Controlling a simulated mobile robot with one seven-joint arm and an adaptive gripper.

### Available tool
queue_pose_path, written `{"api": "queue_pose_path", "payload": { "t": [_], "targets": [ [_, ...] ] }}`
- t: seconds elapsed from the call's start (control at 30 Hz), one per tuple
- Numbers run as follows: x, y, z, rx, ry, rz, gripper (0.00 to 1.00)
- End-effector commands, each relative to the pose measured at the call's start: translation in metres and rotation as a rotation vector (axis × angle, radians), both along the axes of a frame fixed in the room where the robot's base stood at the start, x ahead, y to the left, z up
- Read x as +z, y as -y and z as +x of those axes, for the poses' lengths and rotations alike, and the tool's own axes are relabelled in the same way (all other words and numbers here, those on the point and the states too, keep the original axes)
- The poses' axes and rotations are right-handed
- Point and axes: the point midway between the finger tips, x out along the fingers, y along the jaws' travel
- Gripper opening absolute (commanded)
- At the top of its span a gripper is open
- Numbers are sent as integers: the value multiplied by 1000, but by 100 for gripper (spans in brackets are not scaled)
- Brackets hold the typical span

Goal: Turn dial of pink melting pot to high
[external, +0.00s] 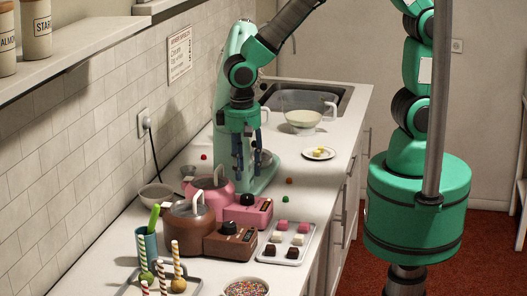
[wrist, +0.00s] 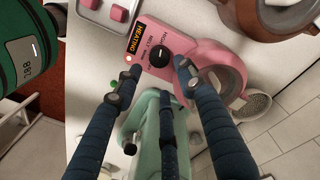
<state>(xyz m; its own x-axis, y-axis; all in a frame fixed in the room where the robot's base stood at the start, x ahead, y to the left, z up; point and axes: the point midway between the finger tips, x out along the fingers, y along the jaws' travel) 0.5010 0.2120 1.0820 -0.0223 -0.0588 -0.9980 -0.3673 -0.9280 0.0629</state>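The pink melting pot (external: 214,190) stands on the counter with its pink control box (external: 250,212) at its right. The wrist view shows the box's face (wrist: 148,70) with a "HEATING" label and a black dial (wrist: 157,52); printed settings run around the dial, but its pointer is too small to read. My gripper (external: 247,174) points down above the box. In the wrist view its dark fingers (wrist: 159,68) are spread and empty, with tips on either side of the dial and seemingly short of touching it. The pot's round bowl (wrist: 222,80) is partly behind the right finger.
A brown melting pot (external: 190,226) with its own dial stands close in front. A tray (external: 299,261) of chocolates lies to the right. A pale green stand mixer (external: 232,80) is right behind my gripper. Small red and green balls lie on the counter.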

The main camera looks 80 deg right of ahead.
Motion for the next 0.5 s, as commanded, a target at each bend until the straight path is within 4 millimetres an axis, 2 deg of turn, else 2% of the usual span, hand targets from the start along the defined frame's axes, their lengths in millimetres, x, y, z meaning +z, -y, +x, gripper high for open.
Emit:
{"api": "queue_pose_path", "payload": {
  "t": [0.1,0.2,0.5],
  "targets": [
    [18,-1,1,0,3,2,40],
    [26,-2,1,0,2,1,40],
    [35,-2,1,-1,1,1,40]
  ]
}}
